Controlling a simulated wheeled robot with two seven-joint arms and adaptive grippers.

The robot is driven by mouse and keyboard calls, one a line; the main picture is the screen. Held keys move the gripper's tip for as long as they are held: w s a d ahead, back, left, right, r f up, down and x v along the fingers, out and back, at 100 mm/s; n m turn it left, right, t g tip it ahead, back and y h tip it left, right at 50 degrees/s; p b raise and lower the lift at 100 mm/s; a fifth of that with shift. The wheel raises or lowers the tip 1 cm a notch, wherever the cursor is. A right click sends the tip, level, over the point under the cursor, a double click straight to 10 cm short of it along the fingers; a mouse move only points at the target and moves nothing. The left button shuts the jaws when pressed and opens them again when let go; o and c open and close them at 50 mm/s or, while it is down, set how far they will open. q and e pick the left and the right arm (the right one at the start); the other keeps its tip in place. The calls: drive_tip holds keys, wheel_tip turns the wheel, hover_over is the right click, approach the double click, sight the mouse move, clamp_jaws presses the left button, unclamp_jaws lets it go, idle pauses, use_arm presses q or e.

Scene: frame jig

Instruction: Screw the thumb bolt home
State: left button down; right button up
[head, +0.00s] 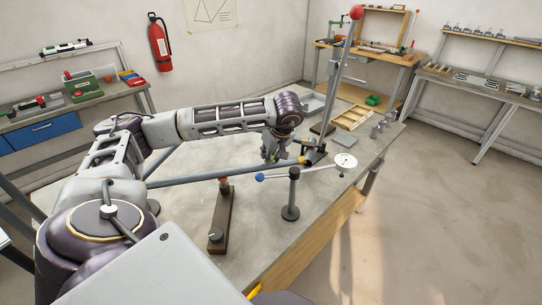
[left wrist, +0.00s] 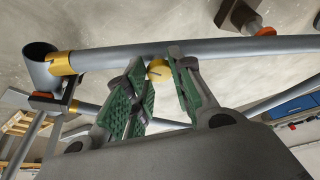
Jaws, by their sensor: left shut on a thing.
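My left gripper (head: 272,157) is at the middle of the workbench, at the grey tube frame (head: 200,178). In the left wrist view the thumb bolt (left wrist: 159,70) has a round yellow head. It sits between the green-padded fingers of my left gripper (left wrist: 163,78), which are shut on it. The grey tube (left wrist: 210,48) passes right behind the bolt head and fingertips. The bolt's shank is hidden, so I cannot tell how deep it sits. In the head view I cannot make out the bolt. My right gripper shows in neither view.
A dial gauge (head: 346,162) stands right of the gripper, near a black post (head: 290,197). A brown clamp block (head: 222,217) is in front. A tall pole with a red ball (head: 356,12) rises behind. A wooden tray (head: 351,117) lies at the back right.

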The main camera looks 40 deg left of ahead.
use_arm(q)
drive_tip(key=shift+w+a+r, duration=0.1)
drive_tip(key=shift+r, duration=0.1)
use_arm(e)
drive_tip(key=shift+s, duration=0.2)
use_arm(q)
drive_tip(key=c, duration=1.6)
unclamp_jaws()
drive_tip(key=o, duration=0.4)
drive_tip(key=shift+f, duration=0.1)
drive_tip(key=shift+d+r, duration=0.35)
drive_tip(key=shift+r, duration=0.3)
drive_tip(key=shift+v, duration=5.25)
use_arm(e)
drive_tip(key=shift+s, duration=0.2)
use_arm(q)
drive_tip(key=shift+o, duration=0.2)
